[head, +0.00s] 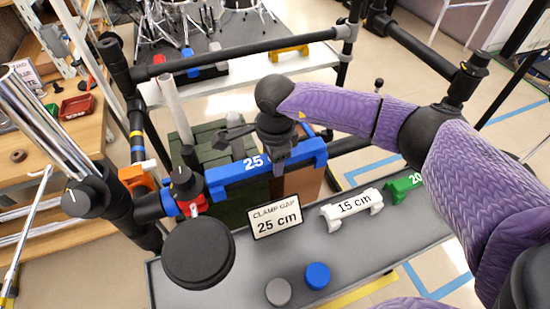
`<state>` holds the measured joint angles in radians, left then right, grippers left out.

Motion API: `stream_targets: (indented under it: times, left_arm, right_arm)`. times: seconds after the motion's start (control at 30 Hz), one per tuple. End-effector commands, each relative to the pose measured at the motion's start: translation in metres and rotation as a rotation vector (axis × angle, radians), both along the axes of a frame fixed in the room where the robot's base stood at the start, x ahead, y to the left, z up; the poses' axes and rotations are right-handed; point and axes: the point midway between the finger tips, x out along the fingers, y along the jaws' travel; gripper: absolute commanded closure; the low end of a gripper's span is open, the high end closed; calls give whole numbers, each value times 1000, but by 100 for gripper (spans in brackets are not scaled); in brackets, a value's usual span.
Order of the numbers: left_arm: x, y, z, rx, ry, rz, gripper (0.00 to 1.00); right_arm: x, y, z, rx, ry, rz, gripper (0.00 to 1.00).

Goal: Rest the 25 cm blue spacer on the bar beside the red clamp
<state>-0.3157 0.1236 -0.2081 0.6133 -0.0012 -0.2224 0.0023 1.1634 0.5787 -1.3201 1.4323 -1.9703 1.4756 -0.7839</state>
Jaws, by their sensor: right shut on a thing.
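The blue spacer (232,176), marked "25", is in the middle of the head view, lying lengthwise along the line of the black bar (350,144). My right gripper (281,166) comes down from above and is shut on the spacer right of its middle, covering part of its label. The spacer's left end is close to the red clamp (194,205) at the bar's left. I cannot tell whether the spacer touches the bar, which is mostly hidden behind it. My left gripper is not in view.
A sign reading "CLAMP GAP 25 cm" (275,218), a white 15 cm spacer (351,204) and a green 20 cm spacer (402,186) are on the grey table (230,291) in front. A black round pad (198,254) stands at the left. Dark green crates (205,135) are behind.

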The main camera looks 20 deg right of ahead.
Motion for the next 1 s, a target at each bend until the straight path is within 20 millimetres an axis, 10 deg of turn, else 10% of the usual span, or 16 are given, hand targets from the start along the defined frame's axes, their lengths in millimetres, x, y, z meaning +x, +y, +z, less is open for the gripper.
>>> stream_targets:
  times: [0.17,0.2,0.4,0.7,1.0]
  left_arm:
    - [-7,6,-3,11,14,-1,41]
    - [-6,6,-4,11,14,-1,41]
    - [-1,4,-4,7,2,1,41]
    - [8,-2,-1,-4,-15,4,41]
    - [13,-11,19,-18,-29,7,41]
  right_arm:
    - [-8,0,-16,-8,31,2,100]
    - [-8,0,-16,-8,31,2,50]
    - [-7,-1,-15,-8,29,2,11]
    - [-6,-1,-7,-7,24,2,11]
    - [-6,0,65,-7,21,3,11]
